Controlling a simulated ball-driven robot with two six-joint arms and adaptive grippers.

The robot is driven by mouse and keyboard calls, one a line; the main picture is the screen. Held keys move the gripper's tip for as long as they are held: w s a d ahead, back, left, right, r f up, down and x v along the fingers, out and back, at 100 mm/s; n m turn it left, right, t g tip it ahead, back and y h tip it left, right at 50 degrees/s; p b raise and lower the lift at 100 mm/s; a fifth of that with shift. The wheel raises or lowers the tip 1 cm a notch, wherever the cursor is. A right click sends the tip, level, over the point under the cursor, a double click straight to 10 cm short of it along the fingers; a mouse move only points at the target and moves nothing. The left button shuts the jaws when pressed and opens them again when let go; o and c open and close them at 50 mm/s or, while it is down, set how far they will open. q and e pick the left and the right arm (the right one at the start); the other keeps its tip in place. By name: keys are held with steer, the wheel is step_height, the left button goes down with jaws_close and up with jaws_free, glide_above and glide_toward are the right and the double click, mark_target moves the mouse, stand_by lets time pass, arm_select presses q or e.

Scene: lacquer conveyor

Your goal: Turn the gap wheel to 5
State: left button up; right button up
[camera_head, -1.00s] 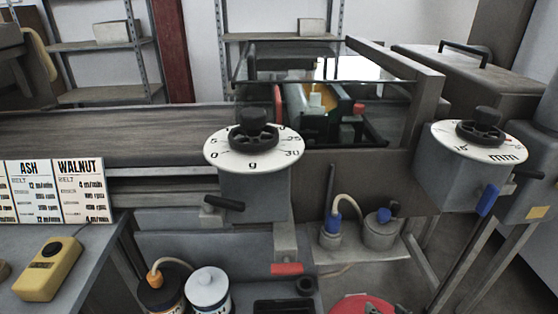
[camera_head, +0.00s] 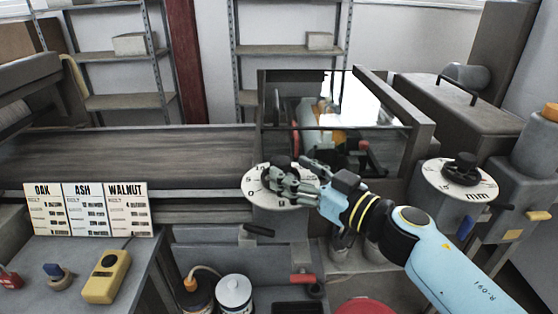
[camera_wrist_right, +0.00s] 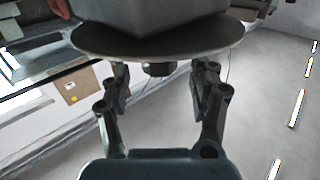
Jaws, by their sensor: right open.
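The left wheel has a white round dial (camera_head: 252,185) with printed numbers, among them 0 and 5, on a grey box on the conveyor's front. My right gripper (camera_head: 283,178) reaches in from the right with open fingers over this dial and hides much of its face and dark knob. Whether the fingers touch the knob cannot be told. In the right wrist view the open fingers (camera_wrist_right: 160,92) stand either side of a dark knob (camera_wrist_right: 158,69) beneath a round disc (camera_wrist_right: 160,40). A second white dial (camera_head: 475,190), marked mm, with a black wheel (camera_head: 461,166), stands at the right. My left gripper is out of view.
A card board (camera_head: 88,210) headed OAK, ASH, WALNUT stands at left, above a yellow box (camera_head: 106,277). A glass-sided housing (camera_head: 385,110) rises behind the dials. A black lever (camera_head: 258,230) sticks out below the left dial. Pots stand below.

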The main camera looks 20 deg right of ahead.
mark_target(289, 168)
steer(key=x, duration=0.3)
steer(key=shift+d, duration=0.1)
steer(key=shift+w+a, duration=0.3)
steer(key=shift+w, duration=0.2)
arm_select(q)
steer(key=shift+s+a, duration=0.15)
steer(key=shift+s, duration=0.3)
arm_select(e)
steer(key=shift+c, duration=0.8)
steer(key=c, duration=1.1)
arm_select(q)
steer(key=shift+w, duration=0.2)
arm_select(e)
steer(key=shift+o, duration=0.2)
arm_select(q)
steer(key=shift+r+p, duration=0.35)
arm_select(e)
steer(key=shift+n+g+y, duration=0.4)
steer(key=shift+y, duration=0.3)
